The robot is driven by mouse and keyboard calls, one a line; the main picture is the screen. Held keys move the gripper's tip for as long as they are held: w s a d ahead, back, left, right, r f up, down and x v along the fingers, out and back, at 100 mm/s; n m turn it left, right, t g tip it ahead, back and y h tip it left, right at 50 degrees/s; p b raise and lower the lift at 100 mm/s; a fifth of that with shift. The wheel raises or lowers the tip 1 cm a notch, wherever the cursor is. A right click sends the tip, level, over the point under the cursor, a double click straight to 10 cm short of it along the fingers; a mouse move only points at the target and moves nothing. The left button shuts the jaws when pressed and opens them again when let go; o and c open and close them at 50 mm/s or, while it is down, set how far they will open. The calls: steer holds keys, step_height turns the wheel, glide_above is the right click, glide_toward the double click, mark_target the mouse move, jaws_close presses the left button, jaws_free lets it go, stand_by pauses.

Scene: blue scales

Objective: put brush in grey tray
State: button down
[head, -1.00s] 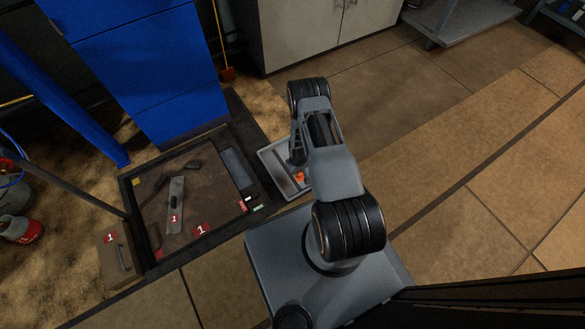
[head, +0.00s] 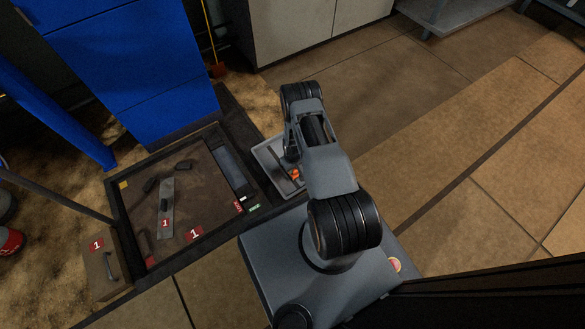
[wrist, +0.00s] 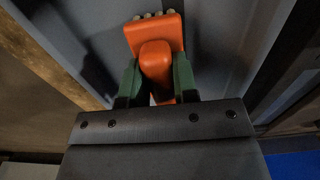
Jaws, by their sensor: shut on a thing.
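The orange brush (wrist: 156,50), with pale bristle tufts at its far end, is clasped between the green fingertips of my gripper (wrist: 156,80) in the wrist view. The grey tray (wrist: 222,40) fills the background behind it. In the head view the brush (head: 295,174) shows as a small orange patch over the grey tray (head: 264,152), beside my arm. My arm hides much of the tray and most of the gripper there. I cannot tell whether the brush touches the tray floor.
A dark-framed brown scale platform (head: 200,195) lies left of the tray, with a metal plate, dark pieces and red number tags on it. A blue cabinet (head: 130,60) stands behind. Open tiled floor (head: 460,130) lies to the right.

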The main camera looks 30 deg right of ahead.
steer(key=c, duration=0.9)
jaws_free()
steer(key=shift+f, duration=0.1)
